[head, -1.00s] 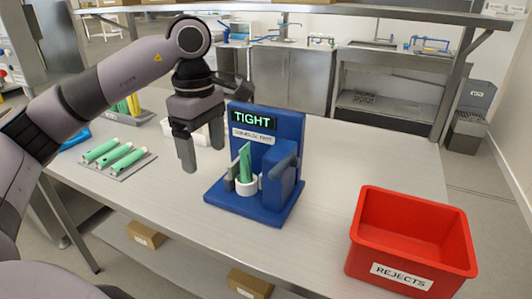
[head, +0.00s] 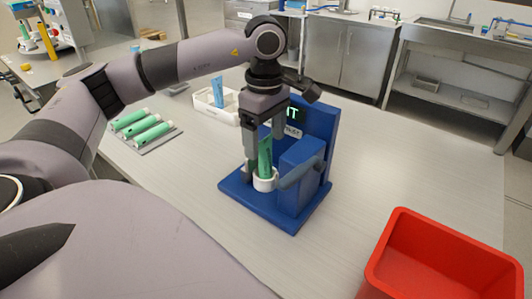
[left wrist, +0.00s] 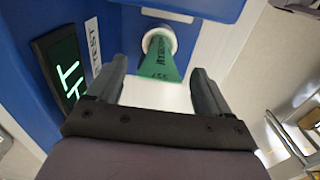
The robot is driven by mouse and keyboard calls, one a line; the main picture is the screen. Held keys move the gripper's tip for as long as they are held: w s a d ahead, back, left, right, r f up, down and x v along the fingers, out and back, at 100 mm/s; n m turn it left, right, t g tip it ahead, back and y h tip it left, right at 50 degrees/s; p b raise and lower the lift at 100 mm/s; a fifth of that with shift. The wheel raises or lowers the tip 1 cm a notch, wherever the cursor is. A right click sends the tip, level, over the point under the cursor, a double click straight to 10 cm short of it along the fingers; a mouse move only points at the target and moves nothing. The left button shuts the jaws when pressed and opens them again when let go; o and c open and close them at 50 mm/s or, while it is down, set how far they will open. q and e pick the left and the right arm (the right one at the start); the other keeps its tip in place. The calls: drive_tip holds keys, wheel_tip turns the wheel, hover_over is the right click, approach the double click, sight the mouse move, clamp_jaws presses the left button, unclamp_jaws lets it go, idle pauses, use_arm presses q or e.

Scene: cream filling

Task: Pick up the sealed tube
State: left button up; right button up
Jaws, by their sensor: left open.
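The green sealed tube (head: 265,160) stands upright in the white cup (head: 264,183) of the blue test stand (head: 255,204). My left gripper (head: 264,143) is open above the stand, its fingers pointing down on either side of the tube's upper part. In the left wrist view the tube (left wrist: 162,62) appears between and just beyond the two fingertips (left wrist: 158,72), with a gap on each side. Its lower end is in the white cup (left wrist: 160,40). The stand's lit display is partly hidden by my gripper in the head view. My right gripper is not in view.
A red bin (head: 440,255) stands at the front right. A grey tray (head: 167,143) with several green tubes lies at the left. A white tray (head: 207,108) holding a blue item is behind the gripper. The table to the right of the stand is clear.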

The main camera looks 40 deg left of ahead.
use_arm(q)
drive_tip(key=shift+f, duration=0.65)
drive_tip(key=c, duration=1.4)
drive_tip(key=shift+r, duration=0.15)
wheel_tip(320, 180, up, 8)
drive_tip(key=shift+r, duration=0.1)
drive_tip(key=shift+r+p, duration=2.75)
drive_tip(key=shift+r, duration=5.55)
